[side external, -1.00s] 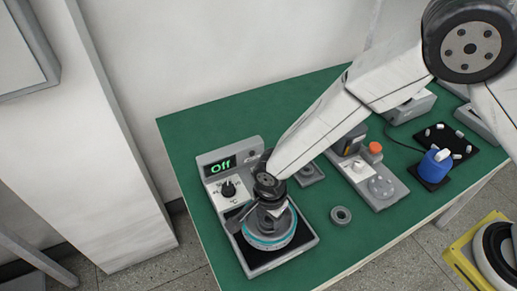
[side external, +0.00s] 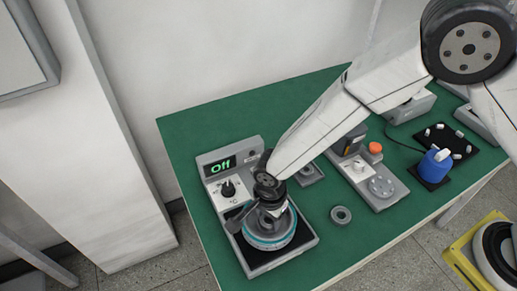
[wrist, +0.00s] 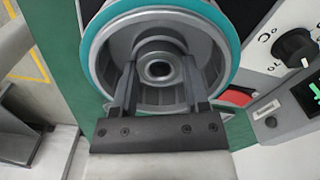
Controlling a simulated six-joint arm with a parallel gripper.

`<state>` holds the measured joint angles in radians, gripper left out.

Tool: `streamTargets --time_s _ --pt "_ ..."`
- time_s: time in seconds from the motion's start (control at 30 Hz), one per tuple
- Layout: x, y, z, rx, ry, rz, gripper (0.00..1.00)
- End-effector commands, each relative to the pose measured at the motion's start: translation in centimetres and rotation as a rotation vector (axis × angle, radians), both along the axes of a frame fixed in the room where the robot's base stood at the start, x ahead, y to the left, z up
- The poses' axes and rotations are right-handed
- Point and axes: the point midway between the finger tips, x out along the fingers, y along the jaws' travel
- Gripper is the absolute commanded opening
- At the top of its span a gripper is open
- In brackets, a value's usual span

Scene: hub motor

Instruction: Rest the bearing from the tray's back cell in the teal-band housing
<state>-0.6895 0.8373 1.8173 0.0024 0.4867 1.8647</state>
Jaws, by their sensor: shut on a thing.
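The teal-band housing (side external: 268,243), a round grey part with a teal ring, sits on the black plate of the heater at the front left. It fills the upper middle of the wrist view, its teal band (wrist: 233,50) around a wide grey bowl. My gripper (side external: 268,207) points down into the housing. In the wrist view my gripper (wrist: 158,75) has one finger on each side of the bearing (wrist: 158,50), a grey ring at the housing's centre, and is shut on it. Whether the bearing touches its seat cannot be told. The tray's cells are not clearly seen.
The heater (side external: 230,180) has a dial and a display reading "Off". A loose grey ring (side external: 341,215) lies on the green table. A grey fixture (side external: 381,188) with an orange button stands to the right, and a blue part (side external: 436,165) beyond it. A small grey plate (side external: 309,174) is behind my arm.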

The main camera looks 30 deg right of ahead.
Motion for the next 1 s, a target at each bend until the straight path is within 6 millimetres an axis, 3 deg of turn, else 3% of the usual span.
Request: streamTargets --time_s 0.37,0.4,0.5,1.0 --pt "-0.01 0.00 -0.09 0.000 0.000 0.000 0.00" --pt "-0.01 0.00 -0.09 0.000 0.000 0.000 0.71" --pt "-0.05 -0.03 -0.11 0.000 0.001 0.000 0.99" --pt "0.02 0.02 0.52 0.000 -0.001 0.000 0.99"
